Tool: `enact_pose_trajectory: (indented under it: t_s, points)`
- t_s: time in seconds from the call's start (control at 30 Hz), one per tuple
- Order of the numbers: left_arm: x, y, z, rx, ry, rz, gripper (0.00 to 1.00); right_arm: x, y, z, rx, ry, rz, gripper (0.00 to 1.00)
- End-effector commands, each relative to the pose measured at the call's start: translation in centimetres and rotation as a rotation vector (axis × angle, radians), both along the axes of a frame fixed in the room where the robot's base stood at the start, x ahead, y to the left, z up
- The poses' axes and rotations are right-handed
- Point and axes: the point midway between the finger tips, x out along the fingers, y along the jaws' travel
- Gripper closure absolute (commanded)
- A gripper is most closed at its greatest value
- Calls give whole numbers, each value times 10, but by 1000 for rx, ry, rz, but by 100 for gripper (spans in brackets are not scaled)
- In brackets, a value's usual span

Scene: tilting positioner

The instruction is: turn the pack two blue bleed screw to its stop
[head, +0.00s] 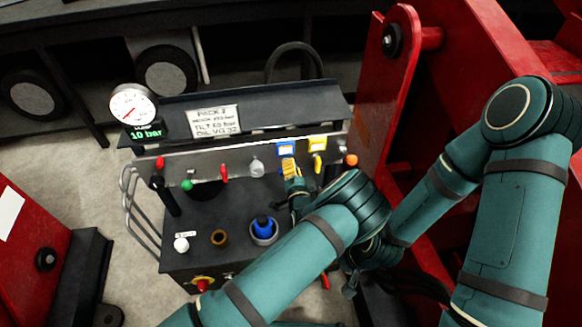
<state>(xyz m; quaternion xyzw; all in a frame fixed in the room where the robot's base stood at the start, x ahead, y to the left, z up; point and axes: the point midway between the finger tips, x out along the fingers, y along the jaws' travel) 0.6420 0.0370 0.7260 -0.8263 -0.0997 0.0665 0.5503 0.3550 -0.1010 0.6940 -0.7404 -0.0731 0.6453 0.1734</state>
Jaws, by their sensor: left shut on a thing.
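The pack two unit (209,208) is a dark box with a grey front panel, and its sign reads PACK 2. A blue-edged tag (286,149) sits on the panel, right of centre. My left gripper (290,170), with yellowish fingers, is right below this tag at the panel. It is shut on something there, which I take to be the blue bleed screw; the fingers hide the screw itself. My right arm comes in from the right, and its gripper (350,286) is low beside the unit, partly hidden behind my left arm. Its jaws are not clear.
A yellow tag and lever (317,146) stand close right of my left gripper. A red lever (224,172), a green knob (187,185) and a blue knob in a cup (264,229) are nearby. A gauge (133,104) reads 10 bar. A red frame (386,90) rises at right.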

Motion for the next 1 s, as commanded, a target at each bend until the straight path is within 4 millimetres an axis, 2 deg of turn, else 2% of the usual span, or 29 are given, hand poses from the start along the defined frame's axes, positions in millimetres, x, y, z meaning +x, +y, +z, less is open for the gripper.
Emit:
enact_pose_trajectory:
  t_s: [0.2,0.5,1.0]
  points:
    - [1,0,-1,173,37,1,100,0,0,0,0,0,0,53]
    - [1,0,-3,335,77,2,100,0,0,0,0,0,0,53]
    - [1,0,-4,401,94,3,100,0,0,0,0,0,0,53]
